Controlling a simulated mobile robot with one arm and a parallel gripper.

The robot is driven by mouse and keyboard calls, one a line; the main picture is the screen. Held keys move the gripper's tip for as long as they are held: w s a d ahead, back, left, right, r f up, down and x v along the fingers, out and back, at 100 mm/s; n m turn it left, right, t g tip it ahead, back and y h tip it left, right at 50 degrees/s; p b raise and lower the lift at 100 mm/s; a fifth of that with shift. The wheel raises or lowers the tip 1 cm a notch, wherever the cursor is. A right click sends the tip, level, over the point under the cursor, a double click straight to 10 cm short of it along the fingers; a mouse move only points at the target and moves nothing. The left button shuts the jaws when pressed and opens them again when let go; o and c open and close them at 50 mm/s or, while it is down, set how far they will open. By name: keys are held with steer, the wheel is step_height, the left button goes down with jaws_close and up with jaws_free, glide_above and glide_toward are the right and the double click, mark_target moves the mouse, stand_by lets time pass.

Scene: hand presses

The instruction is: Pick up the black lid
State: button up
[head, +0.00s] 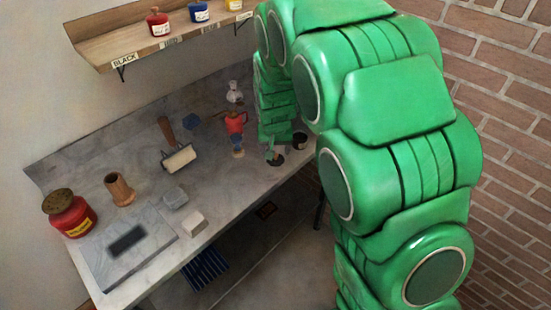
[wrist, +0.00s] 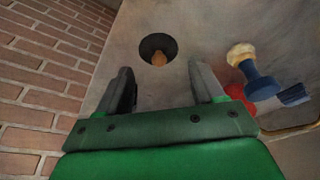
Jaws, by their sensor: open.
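The black lid (wrist: 153,41) is a dark round disc with an orange-brown knob in its middle. In the wrist view it lies on the grey bench, just beyond and between my fingertips. In the head view it appears as a small dark disc (head: 277,160) near the bench's front edge, partly covered by my gripper. My gripper (wrist: 163,72) is open and empty, its two grey fingers apart, with the lid ahead of the gap. Contact with the lid does not show. In the head view my arm hides most of the gripper.
A black cup-like pot (head: 300,138) stands right of the lid. A red and blue handled tool (head: 236,125) stands left, with a glass piece (head: 235,92) behind. A roller (head: 180,158), red jar (head: 70,214) and stone slab (head: 153,232) are further left. A brick wall (wrist: 45,85) is close by.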

mark_target(276, 156)
steer(key=shift+w+x, duration=0.2)
steer(key=shift+x, duration=2.3)
steer(key=shift+d, duration=0.15)
steer(key=c, duration=1.2)
